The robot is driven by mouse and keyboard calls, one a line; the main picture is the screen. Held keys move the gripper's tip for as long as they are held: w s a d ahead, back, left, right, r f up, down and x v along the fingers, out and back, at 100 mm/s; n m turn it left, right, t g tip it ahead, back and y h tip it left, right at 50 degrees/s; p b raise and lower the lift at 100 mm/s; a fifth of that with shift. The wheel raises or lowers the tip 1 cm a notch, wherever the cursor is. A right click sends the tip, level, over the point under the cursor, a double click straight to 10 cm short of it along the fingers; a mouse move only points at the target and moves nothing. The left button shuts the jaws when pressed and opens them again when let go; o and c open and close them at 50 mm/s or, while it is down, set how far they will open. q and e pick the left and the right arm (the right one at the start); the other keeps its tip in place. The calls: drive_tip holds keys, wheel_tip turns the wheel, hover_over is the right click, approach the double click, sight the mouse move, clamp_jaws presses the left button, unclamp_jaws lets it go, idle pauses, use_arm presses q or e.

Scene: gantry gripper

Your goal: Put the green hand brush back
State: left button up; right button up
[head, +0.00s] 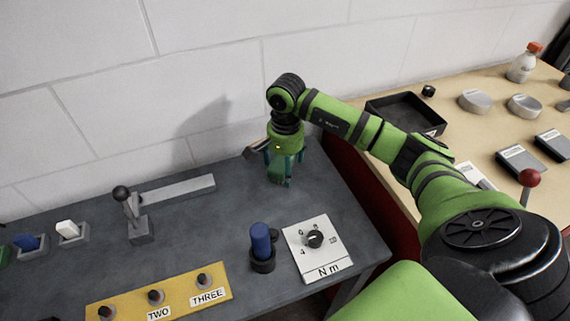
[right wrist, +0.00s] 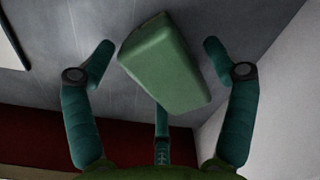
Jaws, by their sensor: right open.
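My right gripper (head: 281,178) points down over the back right part of the grey table, close to the white wall. Its teal fingers are spread open. In the right wrist view, a plain green block-shaped thing (right wrist: 166,62), which looks like the green hand brush, lies between the open fingers (right wrist: 160,60). Gaps show between it and the side fingers. Its bristles are not visible, and I cannot tell whether it touches the table. In the head view I cannot make it out apart from the gripper. My left gripper is not in view.
A dark, brownish piece (head: 257,149) sits beside the gripper at the wall, partly hidden. The grey table (head: 203,226) also holds a lever (head: 131,213), a blue knob (head: 261,242) and a dial plate (head: 318,246). A black tray (head: 405,112) stands on the wooden table at right.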

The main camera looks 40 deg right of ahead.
drive_tip(key=shift+r, duration=0.55)
wheel_tip(320, 180, up, 10)
drive_tip(key=b, duration=0.2)
drive_tip(key=shift+d+b, duration=0.1)
drive_tip(key=shift+b, duration=0.3)
drive_tip(key=shift+r, duration=0.65)
